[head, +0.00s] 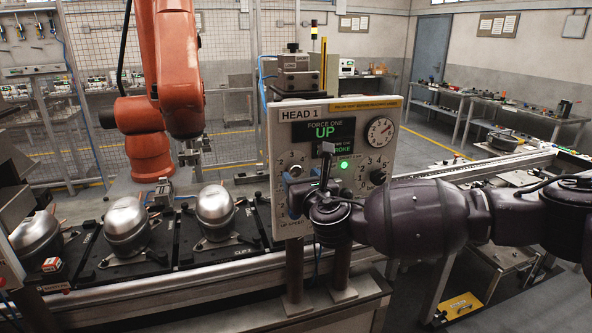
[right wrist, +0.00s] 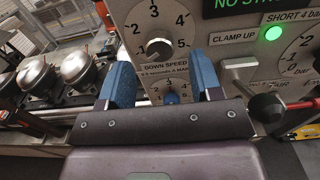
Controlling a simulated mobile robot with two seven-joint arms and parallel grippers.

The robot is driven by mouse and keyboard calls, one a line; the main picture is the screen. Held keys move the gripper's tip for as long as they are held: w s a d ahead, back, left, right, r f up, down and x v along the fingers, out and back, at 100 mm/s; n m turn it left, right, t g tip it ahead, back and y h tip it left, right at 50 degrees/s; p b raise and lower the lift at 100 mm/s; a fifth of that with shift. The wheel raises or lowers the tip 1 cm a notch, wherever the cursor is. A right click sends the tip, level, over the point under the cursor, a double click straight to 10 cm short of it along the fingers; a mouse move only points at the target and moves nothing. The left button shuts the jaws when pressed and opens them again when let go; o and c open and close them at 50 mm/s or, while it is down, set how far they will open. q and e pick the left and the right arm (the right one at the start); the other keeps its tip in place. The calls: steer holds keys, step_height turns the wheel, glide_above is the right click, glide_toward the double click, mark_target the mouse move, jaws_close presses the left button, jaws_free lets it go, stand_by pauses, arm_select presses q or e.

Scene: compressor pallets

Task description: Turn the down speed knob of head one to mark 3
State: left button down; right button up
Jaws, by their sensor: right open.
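The grey HEAD 1 panel (head: 290,137) stands upright at the middle of the head view. The down speed knob (right wrist: 158,48) is a dark round knob with a silver face, inside a printed scale; marks 2 to 5 are readable and 3 is at the top. Its exact pointer setting is too small to read. My right gripper (right wrist: 160,62) is open, its two blue fingers on either side below the knob, apart from it as far as I can tell. In the head view my right gripper (head: 300,190) is at the panel's lower left, partly hiding it. My left gripper is not in view.
A blue knob (right wrist: 171,98) sits below, between the fingers. Compressors (head: 215,204) on pallets stand left.

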mark_target(296, 173)
steer(key=shift+p+x, duration=0.3)
steer(key=shift+x, duration=1.65)
steer(key=c, duration=0.9)
